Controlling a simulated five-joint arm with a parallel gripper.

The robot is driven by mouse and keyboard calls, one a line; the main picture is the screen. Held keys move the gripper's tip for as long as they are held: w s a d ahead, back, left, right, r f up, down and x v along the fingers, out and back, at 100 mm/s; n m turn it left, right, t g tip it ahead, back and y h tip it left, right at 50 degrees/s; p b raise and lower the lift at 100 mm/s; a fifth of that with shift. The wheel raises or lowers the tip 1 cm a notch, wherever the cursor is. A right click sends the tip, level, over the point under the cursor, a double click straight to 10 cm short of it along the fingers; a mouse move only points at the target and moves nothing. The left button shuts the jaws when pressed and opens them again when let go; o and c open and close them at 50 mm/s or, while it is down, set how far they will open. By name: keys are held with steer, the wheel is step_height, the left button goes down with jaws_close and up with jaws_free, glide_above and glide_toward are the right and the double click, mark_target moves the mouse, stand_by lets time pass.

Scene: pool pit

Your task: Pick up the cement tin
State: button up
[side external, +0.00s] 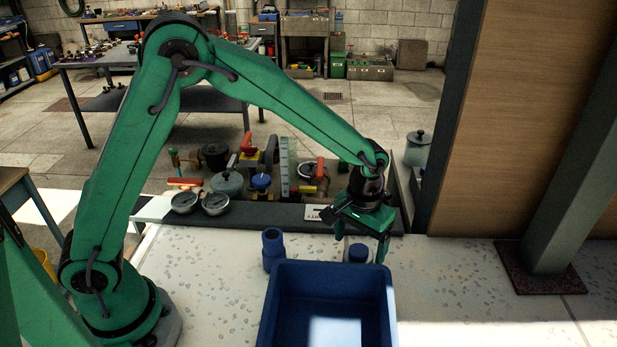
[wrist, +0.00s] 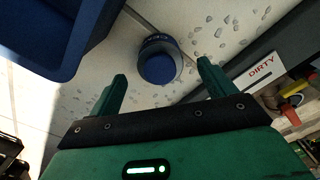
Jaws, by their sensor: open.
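A small round tin with a blue lid (side external: 358,253), which I take to be the cement tin, stands on the pale speckled floor just behind a blue crate. In the wrist view the tin (wrist: 159,68) shows its blue top and a darker rim, between and a little beyond my fingertips. My gripper (side external: 362,246) is open and points down over the tin, one finger on each side in the picture. In the wrist view both green fingers (wrist: 162,72) are spread and nothing is held. The tin's lower side is partly hidden by the crate's rim.
The blue crate (side external: 388,298) stands close in front. A blue cylindrical fitting (side external: 273,247) stands left of the tin. Behind runs a dark ledge with a DIRTY label (wrist: 262,70), then pipes and valves (side external: 228,181). Clear floor (side external: 460,275) lies to the right.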

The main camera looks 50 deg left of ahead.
mark_target(359, 250)
steer(key=shift+f, duration=2.55)
steer(key=c, duration=1.2)
steer(key=shift+r, duration=0.1)
steer(key=shift+r, duration=4.95)
